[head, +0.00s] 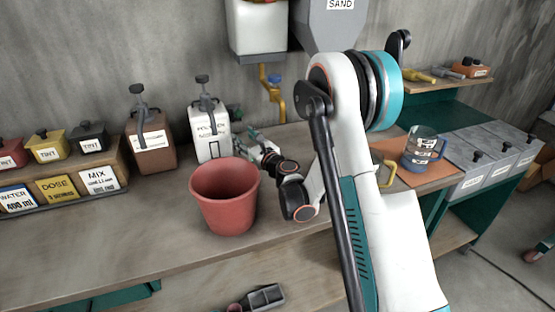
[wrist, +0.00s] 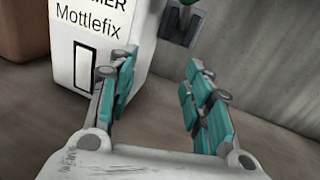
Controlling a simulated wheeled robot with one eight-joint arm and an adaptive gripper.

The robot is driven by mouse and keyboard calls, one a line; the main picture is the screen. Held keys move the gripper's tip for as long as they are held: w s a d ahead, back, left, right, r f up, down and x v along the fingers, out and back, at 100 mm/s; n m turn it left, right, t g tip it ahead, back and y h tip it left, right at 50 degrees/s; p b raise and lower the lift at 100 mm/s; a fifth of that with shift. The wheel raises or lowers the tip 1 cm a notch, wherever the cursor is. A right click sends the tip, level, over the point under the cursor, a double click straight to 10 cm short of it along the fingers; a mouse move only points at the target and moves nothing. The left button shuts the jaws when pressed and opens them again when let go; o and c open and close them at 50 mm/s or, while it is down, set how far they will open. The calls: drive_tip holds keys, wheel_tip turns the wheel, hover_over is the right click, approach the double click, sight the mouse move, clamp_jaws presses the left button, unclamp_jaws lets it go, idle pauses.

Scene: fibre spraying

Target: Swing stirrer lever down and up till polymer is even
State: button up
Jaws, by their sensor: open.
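The white polymer container (head: 213,147) stands on the bench against the wall, with a dark lever and knob (head: 203,82) on its top. Its label, reading "MER Mottlefix", shows in the wrist view on the container (wrist: 97,60) at upper left. My gripper (head: 243,134) is just right of the container in the head view. In the wrist view my gripper (wrist: 161,64) is open, with teal-padded fingers and nothing between them. The left finger overlaps the container's edge; I cannot tell if they touch. The lever's top is not clearly visible in the wrist view.
A brown container (head: 152,147) with a similar lever stands left of the polymer one. A red bucket (head: 226,198) stands in front, near my wrist. A dark marked block (wrist: 180,24) shows beyond my fingers. A jug (head: 422,150) sits on an orange mat at right.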

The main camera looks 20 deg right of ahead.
drive_tip(key=b+v, duration=0.2)
drive_tip(key=v, duration=1)
drive_tip(key=shift+s, duration=0.15)
drive_tip(key=shift+s+d+r, duration=0.1)
drive_tip(key=shift+s+d, duration=0.1)
drive_tip(key=shift+s, duration=0.45)
